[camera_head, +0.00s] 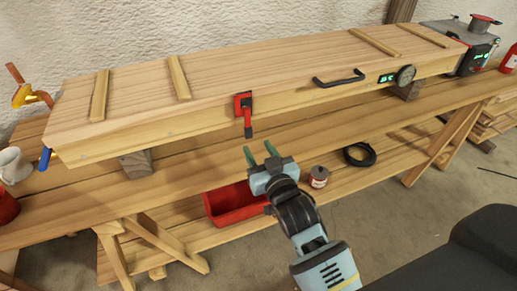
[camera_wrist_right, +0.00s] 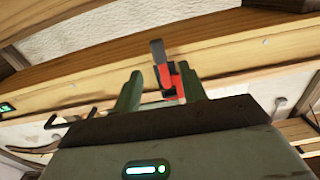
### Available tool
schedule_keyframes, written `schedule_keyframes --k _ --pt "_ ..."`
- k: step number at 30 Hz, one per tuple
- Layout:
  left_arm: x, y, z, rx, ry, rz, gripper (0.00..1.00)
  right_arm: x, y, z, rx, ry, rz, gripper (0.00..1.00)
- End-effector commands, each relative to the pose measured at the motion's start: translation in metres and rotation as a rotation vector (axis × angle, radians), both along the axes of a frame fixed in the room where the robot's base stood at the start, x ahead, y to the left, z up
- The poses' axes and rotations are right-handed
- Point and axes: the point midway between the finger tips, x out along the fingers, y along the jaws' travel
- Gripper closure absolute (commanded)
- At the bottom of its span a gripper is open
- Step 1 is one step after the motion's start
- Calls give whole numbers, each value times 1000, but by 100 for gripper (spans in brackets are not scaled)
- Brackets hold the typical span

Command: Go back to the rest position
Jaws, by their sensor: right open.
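My right gripper (camera_head: 260,153) is open, with its two green fingers apart and pointing at the front of the long wooden box. In the right wrist view its fingers (camera_wrist_right: 160,92) show nothing held between them. My left gripper is in neither view.
The long wooden box (camera_head: 205,110) rests on blocks on a wooden bench (camera_head: 210,165), with a black handle (camera_head: 339,79) and a dial (camera_head: 405,75) on its front. Below are a red bin (camera_head: 228,207), a small can (camera_head: 319,177) and a black coil (camera_head: 359,154). A grey machine (camera_head: 455,45) stands at right.

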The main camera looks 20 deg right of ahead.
Motion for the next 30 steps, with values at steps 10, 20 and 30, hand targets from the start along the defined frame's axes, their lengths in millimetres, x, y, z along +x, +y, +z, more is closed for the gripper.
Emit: schedule_keyframes --k 10,20,30 --pt "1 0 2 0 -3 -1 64 -3 -1 -5 -2 12 1 58" --pt "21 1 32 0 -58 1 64 -99 -10 -96 -37 263 41 58" --pt "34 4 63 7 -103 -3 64 -261 -20 -174 -65 582 110 58"
